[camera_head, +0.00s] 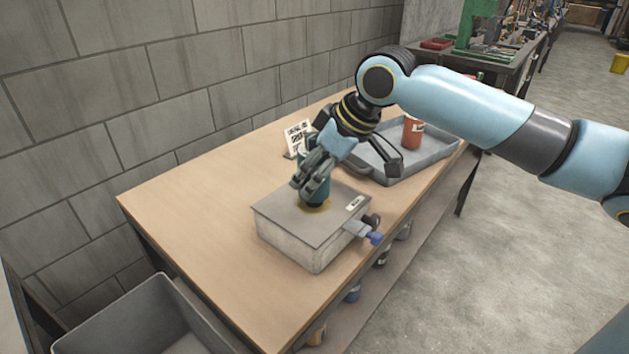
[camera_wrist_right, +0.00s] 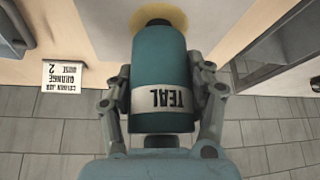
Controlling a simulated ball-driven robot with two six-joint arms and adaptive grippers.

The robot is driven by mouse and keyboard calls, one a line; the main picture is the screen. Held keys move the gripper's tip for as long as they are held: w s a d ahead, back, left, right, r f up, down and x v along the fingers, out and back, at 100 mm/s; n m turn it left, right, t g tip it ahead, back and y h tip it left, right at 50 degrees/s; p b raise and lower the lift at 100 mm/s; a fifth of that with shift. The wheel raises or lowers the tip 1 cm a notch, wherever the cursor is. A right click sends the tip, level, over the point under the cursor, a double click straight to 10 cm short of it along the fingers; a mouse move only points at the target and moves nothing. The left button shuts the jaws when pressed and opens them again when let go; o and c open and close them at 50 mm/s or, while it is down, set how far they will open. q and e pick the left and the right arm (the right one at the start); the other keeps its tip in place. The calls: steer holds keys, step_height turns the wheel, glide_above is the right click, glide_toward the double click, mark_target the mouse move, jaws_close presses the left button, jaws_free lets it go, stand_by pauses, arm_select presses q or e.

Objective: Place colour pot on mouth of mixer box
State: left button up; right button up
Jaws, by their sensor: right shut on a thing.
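The mixer box (camera_head: 300,248) is a grey flat-topped box on the wooden table, with a yellowish ring around its mouth (camera_head: 318,206) on top. My right gripper (camera_head: 314,178) is shut on the teal colour pot (camera_head: 318,196), which is over the mouth. In the right wrist view my right gripper (camera_wrist_right: 165,95) has its fingers on both sides of the pot (camera_wrist_right: 160,60), labelled TEAL upside down. The pot's dark narrow end is at the yellow ring (camera_wrist_right: 190,18). I cannot tell whether it is fully seated. My left gripper is not in view.
A grey tray (camera_head: 435,158) holding an orange-red pot (camera_head: 412,132) lies behind on the table. A printed card (camera_head: 297,136) stands near the wall; it reads orange in the right wrist view (camera_wrist_right: 62,76). The table's left part is clear.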

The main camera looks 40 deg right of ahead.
steer(key=shift+f, duration=0.85)
steer(key=o, duration=1.3)
steer(key=shift+f, duration=0.1)
steer(key=shift+c, duration=0.2)
steer(key=p+v, duration=0.4)
steer(key=v, duration=0.8)
steer(key=shift+r+p, duration=0.2)
steer(key=shift+p, duration=0.2)
steer(key=shift+f, duration=0.1)
